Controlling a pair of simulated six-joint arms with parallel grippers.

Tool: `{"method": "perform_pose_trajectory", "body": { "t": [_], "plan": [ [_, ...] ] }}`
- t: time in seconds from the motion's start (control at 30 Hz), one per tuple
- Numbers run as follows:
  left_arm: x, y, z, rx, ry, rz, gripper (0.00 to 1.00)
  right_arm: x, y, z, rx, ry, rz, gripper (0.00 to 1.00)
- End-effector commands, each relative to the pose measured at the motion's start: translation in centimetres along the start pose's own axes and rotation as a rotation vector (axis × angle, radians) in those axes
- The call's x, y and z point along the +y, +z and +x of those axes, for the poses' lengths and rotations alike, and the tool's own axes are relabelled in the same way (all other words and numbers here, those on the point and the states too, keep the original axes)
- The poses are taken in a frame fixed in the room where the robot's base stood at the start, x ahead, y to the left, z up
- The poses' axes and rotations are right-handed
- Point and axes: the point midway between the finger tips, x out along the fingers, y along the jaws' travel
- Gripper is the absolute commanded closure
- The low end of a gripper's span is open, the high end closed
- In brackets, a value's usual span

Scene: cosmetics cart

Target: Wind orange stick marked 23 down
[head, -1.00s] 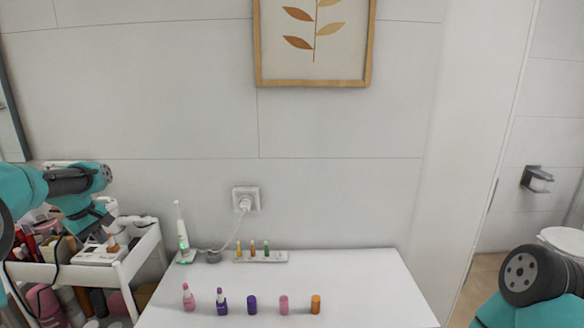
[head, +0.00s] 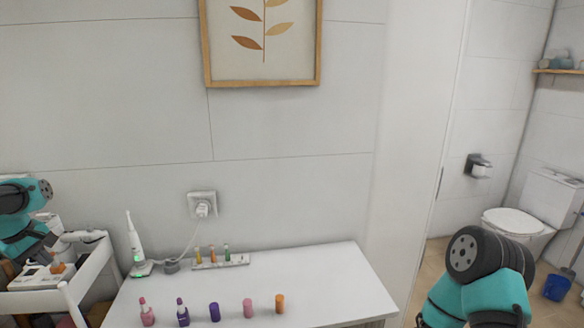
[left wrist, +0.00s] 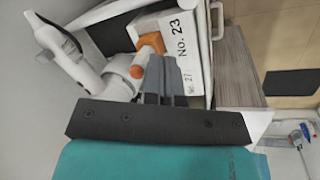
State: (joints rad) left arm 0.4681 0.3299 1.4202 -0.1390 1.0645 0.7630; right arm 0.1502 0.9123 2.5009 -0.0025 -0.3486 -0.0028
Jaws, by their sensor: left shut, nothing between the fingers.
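In the left wrist view, a white holder (left wrist: 180,50) bears a label reading No. 23 and a second, smaller label that seems to read 27. A brownish-orange stick (left wrist: 152,42) shows beside the No. 23 label. Another orange piece (left wrist: 131,71) lies just left of my left gripper (left wrist: 165,63). My left fingers are shut and empty in front of the holder, close to these orange pieces; contact cannot be told. In the head view, the holder (head: 28,279) with an orange tip (head: 57,267) sits on the cart at far left. My right gripper is out of sight.
A white cart (head: 75,286) holds the crowded items at left. A white table (head: 340,275) carries a row of lipsticks, a small rack (head: 222,262) and a toothbrush (head: 134,240) on a charger. Its right side is clear. A toilet (head: 520,212) stands far right.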

Motion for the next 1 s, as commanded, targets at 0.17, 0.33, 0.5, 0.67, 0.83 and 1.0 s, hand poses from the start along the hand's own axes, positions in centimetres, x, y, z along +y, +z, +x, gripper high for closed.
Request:
{"method": "perform_pose_trajectory", "body": {
  "t": [0.17,0.33,0.5,0.67,0.83,1.0],
  "plan": [
    [0.16,-0.06,0.06,0.000,0.000,0.000,1.00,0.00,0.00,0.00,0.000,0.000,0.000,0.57],
    [0.30,-0.12,0.12,-0.001,-0.001,0.000,1.00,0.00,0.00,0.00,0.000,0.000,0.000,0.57],
    [0.44,-0.18,0.16,-0.001,-0.001,0.000,1.00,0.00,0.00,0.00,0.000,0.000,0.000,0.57],
    [0.57,-0.25,0.20,-0.001,-0.001,0.000,1.00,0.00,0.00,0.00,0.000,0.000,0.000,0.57],
    [0.71,-0.31,0.23,-0.001,0.000,0.000,1.00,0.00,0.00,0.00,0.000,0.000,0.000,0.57],
    [0.77,-0.33,0.23,-0.001,0.000,0.000,1.00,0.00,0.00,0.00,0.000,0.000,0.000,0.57]
  ]
}}
